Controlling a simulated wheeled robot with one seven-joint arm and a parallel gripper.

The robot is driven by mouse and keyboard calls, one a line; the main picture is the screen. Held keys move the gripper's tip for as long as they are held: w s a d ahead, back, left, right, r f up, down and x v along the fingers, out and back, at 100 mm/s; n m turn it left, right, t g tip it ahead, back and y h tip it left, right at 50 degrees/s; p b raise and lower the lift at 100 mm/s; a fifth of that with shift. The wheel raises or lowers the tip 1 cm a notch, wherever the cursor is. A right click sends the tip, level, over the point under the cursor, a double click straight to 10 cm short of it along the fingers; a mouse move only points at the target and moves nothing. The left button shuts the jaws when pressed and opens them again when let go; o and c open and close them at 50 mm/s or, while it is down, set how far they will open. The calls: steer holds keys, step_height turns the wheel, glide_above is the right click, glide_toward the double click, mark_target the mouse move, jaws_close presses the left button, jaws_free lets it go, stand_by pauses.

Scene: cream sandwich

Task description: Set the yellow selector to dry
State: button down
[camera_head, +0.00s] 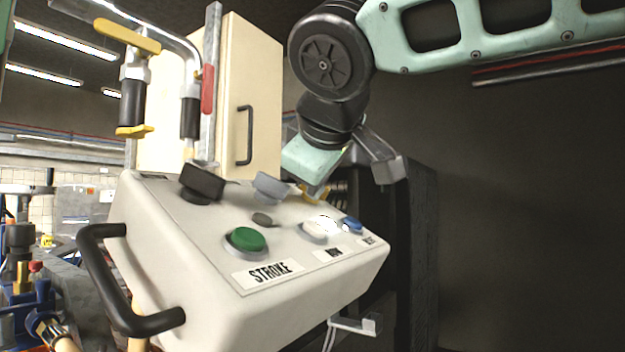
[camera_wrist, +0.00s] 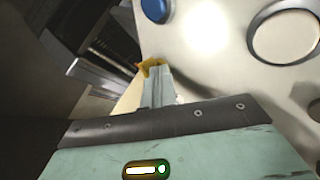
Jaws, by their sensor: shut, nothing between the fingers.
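The yellow selector (camera_head: 316,195) sits at the far right of the white control box (camera_head: 215,285), partly hidden by my gripper. In the wrist view the yellow selector (camera_wrist: 152,64) shows as a small yellow piece just beyond the fingertips. My gripper (camera_head: 322,188) is shut and empty, with its tips at the selector, touching or very close; I cannot tell which. In the wrist view the shut fingers (camera_wrist: 157,82) cover part of the selector. Its setting and any "dry" marking cannot be read.
A black selector (camera_head: 202,182) and a grey selector (camera_head: 270,186) stand along the back of the box. Green (camera_head: 246,240), white (camera_head: 319,228) and blue (camera_head: 352,225) buttons are in front. A black handle (camera_head: 115,285) is on the left. Dark shelving stands behind at right.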

steer(key=shift+w+a+r+p, duration=0.3)
steer(key=shift+r, duration=0.25)
steer(key=shift+s+r, duration=0.1)
steer(key=shift+s, duration=0.05)
steer(key=b+v, duration=0.3)
steer(key=v, duration=1.4)
steer(key=shift+s+f, duration=0.2)
steer(key=shift+f, duration=0.1)
